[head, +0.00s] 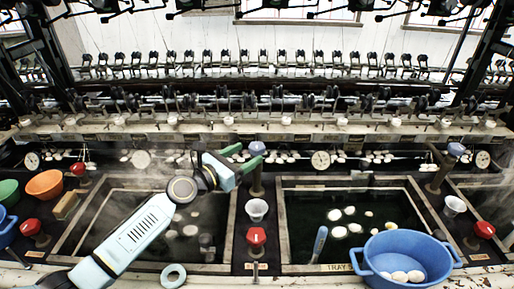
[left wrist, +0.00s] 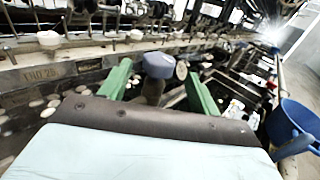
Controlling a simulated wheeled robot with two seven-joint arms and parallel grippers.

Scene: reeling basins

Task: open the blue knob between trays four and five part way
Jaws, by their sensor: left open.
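The blue knob (head: 257,148) tops a dark post on the divider between the two middle trays, the left tray (head: 98,228) and the right tray (head: 286,222). My left gripper (head: 241,158) reaches in from the left, with its green fingers at the knob. In the left wrist view the blue knob (left wrist: 158,65) shows between the two spread green fingers (left wrist: 160,88), a little beyond them. The fingers are open, with visible gaps beside the knob; whether either touches it I cannot tell. My right gripper is not in view.
A red knob (head: 256,236) and a white cup (head: 257,208) stand on the same divider, nearer. A blue basin (head: 408,250) with white cocoons sits at the front right. Another blue knob (head: 456,149) is further right. Gauges and reeling machinery line the back.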

